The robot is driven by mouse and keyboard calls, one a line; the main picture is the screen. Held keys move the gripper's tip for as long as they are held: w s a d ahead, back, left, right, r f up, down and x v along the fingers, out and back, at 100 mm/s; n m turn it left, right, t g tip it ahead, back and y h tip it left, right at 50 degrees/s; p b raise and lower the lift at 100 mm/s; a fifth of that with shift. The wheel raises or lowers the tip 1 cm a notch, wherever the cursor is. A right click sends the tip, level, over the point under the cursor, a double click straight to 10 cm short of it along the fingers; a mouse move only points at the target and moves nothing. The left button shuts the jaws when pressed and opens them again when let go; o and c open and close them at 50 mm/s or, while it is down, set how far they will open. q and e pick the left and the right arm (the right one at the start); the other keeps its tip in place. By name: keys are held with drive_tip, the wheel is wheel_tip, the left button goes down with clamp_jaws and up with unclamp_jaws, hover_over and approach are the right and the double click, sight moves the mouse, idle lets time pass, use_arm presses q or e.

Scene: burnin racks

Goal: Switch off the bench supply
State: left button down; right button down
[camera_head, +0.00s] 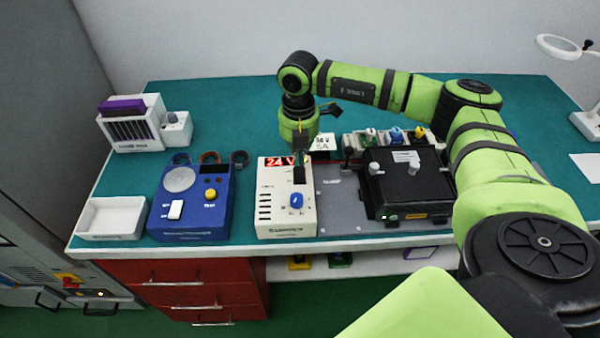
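The bench supply (272,222) is a cream box near the bench's front edge, with a red display reading 24 V. A blue knob (297,200) sits on its top panel, towards the right. My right gripper (300,178) points down over the supply, just behind the blue knob, and its dark fingers partly cover the display's right end. The fingers show as one narrow dark column, so their opening is hidden. I cannot tell whether they touch the panel. My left gripper is not in view.
A blue tester (215,222) with a yellow button stands left of the supply, beside a white tray (112,218). A black box (410,185) on a grey plate (340,200) is to the right. A white rack (130,128) stands at the back left.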

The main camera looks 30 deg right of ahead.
sight(300, 169)
drive_tip(key=shift+f+b, duration=0.9)
drive_tip(key=shift+f, duration=0.3)
idle(0.6)
drive_tip(key=shift+r, duration=0.1)
drive_tip(key=shift+r+p, duration=2.5)
drive_tip(key=shift+r, duration=1.05)
drive_tip(key=shift+s+f, duration=0.1)
drive_tip(key=shift+f, duration=0.05)
